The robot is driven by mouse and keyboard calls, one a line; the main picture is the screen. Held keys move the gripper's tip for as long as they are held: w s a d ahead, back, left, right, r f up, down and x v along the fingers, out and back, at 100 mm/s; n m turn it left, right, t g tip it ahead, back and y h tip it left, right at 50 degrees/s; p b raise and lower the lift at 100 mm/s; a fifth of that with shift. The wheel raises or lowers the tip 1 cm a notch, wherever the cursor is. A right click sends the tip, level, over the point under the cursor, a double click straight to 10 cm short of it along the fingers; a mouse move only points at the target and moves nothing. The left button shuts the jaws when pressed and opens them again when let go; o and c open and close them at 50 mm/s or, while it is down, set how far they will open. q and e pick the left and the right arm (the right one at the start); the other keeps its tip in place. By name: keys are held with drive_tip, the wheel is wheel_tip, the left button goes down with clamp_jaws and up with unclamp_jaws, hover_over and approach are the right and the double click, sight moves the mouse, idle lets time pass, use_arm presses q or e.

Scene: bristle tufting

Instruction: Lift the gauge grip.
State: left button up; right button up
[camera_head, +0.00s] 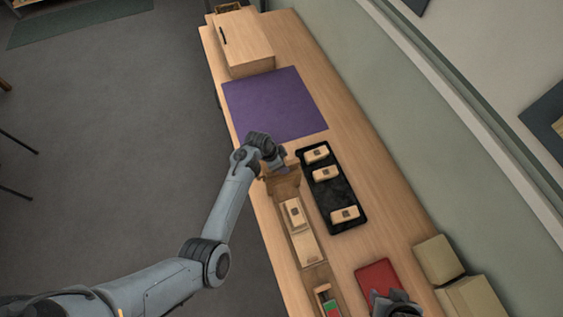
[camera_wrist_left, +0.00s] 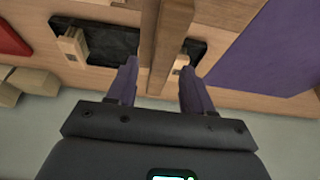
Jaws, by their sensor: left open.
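My left gripper (camera_head: 283,170) has purple fingers and is over the wooden fixture by the table's near edge. In the left wrist view the gripper (camera_wrist_left: 157,68) is open, with a finger on each side of an upright brown wooden bar (camera_wrist_left: 166,45). This bar may be the gauge grip; I cannot tell for sure. Whether the fingers touch it is unclear. In the head view a brown wooden piece (camera_head: 284,187) shows just below the gripper, partly hidden by it. My right gripper (camera_head: 394,302) is at the bottom edge, dark and largely cut off, by a red mat.
A black tray (camera_head: 324,185) holds several pale blocks beside the fixture. A purple mat (camera_head: 270,103) lies beyond, and a wooden box (camera_head: 246,45) stands at the far end. The red mat (camera_head: 379,275) and beige blocks (camera_head: 438,260) are at the lower right.

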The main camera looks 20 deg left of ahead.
use_arm(q)
drive_tip(key=p+v, duration=0.8)
drive_tip(key=shift+r+p, duration=0.1)
drive_tip(key=shift+p, duration=0.25)
drive_tip(key=shift+v, duration=1.3)
